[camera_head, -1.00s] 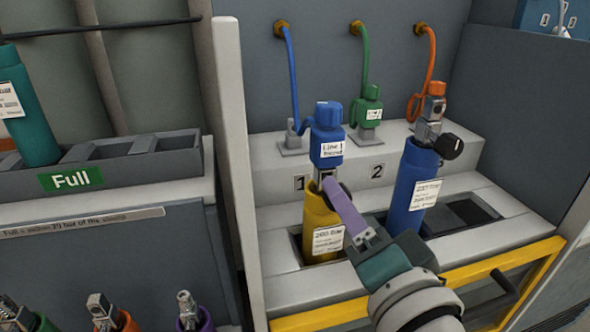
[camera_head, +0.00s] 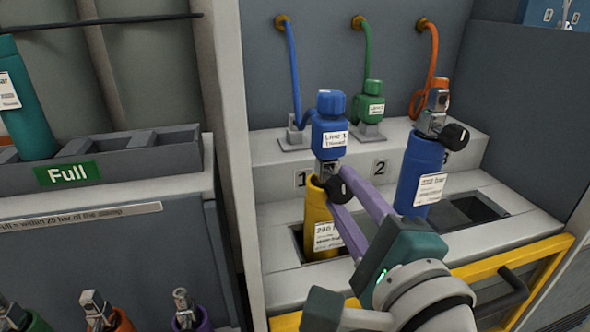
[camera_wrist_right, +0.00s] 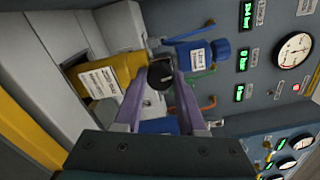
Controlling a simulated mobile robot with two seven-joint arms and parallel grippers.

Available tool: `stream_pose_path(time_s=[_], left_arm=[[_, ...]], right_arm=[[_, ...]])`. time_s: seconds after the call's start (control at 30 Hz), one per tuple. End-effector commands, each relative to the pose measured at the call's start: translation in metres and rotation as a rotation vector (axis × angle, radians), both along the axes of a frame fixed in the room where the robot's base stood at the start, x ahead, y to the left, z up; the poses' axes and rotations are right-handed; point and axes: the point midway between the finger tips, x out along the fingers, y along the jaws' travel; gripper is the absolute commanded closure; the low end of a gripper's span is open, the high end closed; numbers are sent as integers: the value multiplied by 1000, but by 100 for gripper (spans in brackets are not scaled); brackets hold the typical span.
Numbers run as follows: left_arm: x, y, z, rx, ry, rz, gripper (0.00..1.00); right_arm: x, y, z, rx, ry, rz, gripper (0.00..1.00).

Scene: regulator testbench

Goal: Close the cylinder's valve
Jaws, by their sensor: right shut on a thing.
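The yellow cylinder (camera_head: 318,215) stands upright in the first bay of the bench, with a white label on its front. Its black valve knob (camera_head: 345,184) has a white mark and faces my right gripper (camera_head: 345,186). The purple fingers are shut on the knob, one on each side. In the right wrist view the knob (camera_wrist_right: 160,75) sits between the fingertips (camera_wrist_right: 160,76). A blue regulator (camera_head: 328,132) with a "Line 1" label sits on top of the cylinder. My left gripper is not in view.
A blue cylinder (camera_head: 419,170) with its own black knob stands close to the right of my fingers. A green regulator (camera_head: 370,105) is behind. A yellow rail (camera_head: 470,275) runs along the front. A rack marked Full (camera_head: 68,173) stands at the left.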

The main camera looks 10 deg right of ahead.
Motion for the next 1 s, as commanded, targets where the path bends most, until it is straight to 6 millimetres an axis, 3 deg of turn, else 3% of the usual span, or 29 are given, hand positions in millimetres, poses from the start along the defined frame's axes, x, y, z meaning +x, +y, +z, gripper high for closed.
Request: stream_pose_path(time_s=[0.3, 0.83, 0.87, 1.0], left_arm=[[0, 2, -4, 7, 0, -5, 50], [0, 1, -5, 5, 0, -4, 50], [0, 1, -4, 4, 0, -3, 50], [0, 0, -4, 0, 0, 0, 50]], right_arm=[[0, 0, 0, 120, 4, 0, 100], [0, 0, 0, 145, 5, 0, 100], [0, 0, 0, 145, 5, 0, 59], [0, 0, 0, 144, 5, 0, 44]])
